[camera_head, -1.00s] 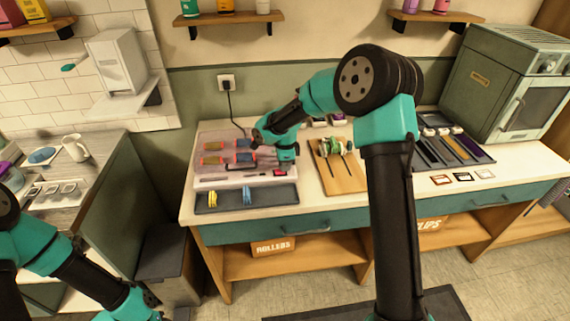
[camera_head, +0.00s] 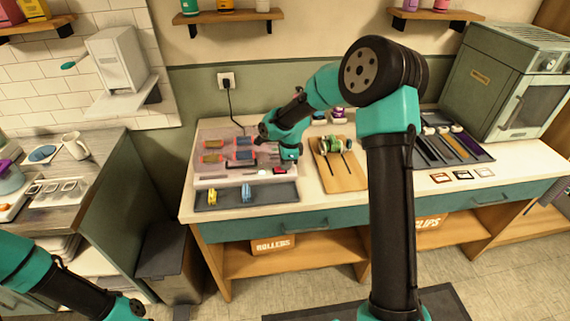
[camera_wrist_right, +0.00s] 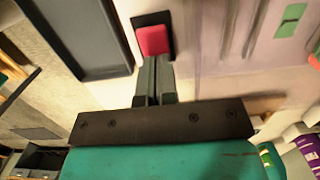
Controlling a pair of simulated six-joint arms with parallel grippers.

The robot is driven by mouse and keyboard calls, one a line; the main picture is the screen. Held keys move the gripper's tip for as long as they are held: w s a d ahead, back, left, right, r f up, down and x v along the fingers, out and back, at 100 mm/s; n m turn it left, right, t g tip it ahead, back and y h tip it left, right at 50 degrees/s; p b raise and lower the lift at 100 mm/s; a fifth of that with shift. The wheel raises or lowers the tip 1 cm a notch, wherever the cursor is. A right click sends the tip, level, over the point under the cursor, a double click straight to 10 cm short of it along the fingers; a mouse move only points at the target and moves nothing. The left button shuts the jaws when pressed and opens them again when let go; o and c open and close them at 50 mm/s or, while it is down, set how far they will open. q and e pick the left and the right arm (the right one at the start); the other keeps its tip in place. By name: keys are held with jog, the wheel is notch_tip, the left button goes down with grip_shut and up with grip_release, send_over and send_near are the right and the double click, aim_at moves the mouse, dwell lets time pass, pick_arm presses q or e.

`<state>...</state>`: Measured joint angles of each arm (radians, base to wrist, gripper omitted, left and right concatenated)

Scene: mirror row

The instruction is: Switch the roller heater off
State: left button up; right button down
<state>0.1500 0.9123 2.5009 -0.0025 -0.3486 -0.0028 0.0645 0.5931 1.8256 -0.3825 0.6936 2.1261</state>
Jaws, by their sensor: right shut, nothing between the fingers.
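The roller heater (camera_head: 207,178) is a pale pinkish box on the counter with several coloured rollers in its top. Its red rocker switch (camera_head: 279,171) sits at the front right corner, and in the right wrist view the red switch (camera_wrist_right: 153,40) shows on a black plate. My right gripper (camera_wrist_right: 158,68) is shut and empty, its fingertips at the near edge of the switch. I cannot tell whether they touch it. In the head view the right gripper (camera_head: 289,160) is just behind and above the switch. My left gripper (camera_head: 138,308) is low at the bottom left, its fingers unclear.
A dark tray (camera_head: 232,201) with yellow and blue clips lies in front of the heater. A wooden board (camera_head: 346,180) with a round tool lies to the right. A power cord (camera_head: 231,110) runs from the wall socket behind the heater.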

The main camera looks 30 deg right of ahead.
jog(key=shift+s+a+f, duration=0.1)
jog(key=shift+a+f, duration=0.05)
jog(key=shift+f, duration=0.4)
jog(key=shift+w+a+r, duration=0.2)
jog(key=shift+a+r, duration=0.1)
jog(key=shift+a, duration=0.4)
jog(key=shift+r, duration=0.1)
jog(key=shift+w+r, duration=0.1)
jog(key=shift+r, duration=0.15)
notch_tip(320, 180, up, 14)
jog(key=d, duration=0.2)
jog(key=shift+s, duration=0.25)
jog(key=shift+f, duration=0.15)
